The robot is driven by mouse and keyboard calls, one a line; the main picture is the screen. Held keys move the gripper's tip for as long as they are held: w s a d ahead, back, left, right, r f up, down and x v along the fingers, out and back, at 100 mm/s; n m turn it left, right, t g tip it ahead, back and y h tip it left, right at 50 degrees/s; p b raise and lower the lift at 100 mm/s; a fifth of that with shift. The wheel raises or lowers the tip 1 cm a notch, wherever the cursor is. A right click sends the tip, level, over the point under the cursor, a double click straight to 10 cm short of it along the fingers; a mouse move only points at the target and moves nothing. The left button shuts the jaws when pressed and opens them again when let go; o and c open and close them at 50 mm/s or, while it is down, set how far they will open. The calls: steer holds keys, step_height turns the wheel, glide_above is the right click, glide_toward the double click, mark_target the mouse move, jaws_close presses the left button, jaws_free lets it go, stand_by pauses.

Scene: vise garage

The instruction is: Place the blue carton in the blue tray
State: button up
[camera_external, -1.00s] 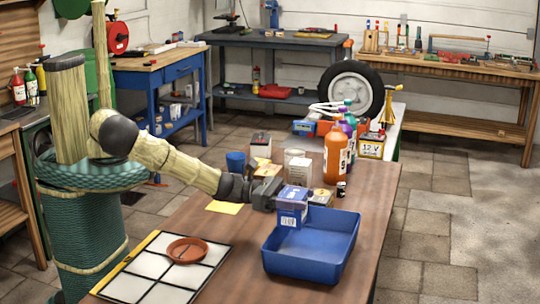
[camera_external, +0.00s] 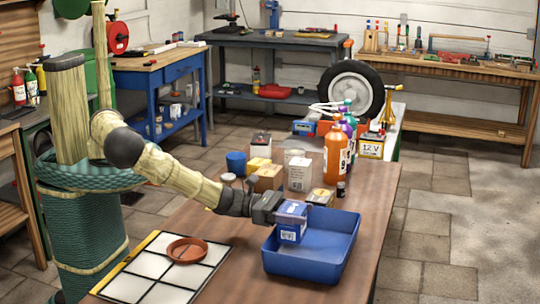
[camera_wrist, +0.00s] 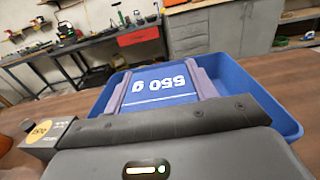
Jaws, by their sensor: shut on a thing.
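The blue carton (camera_external: 292,222) is held in my gripper (camera_external: 276,212) over the left end of the blue tray (camera_external: 325,260). The tray lies on the brown table. The visible tray interior is empty.
A grid board (camera_external: 150,275) with a terracotta saucer (camera_external: 187,249) lies at the left. The brown table (camera_external: 235,285) is bare between board and tray.

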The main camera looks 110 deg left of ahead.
steer(key=shift+f+b, duration=0.35)
steer(key=shift+f, duration=0.05)
steer(key=o, duration=1.5)
steer(key=shift+r, duration=0.1)
steer(key=shift+r+p, duration=0.55)
steer(key=shift+p, duration=0.1)
steer(key=shift+s+f, duration=0.1)
steer(key=shift+s, duration=0.2)
steer(key=s+b, duration=0.2)
steer(key=s, duration=0.9)
steer(key=shift+s, duration=0.25)
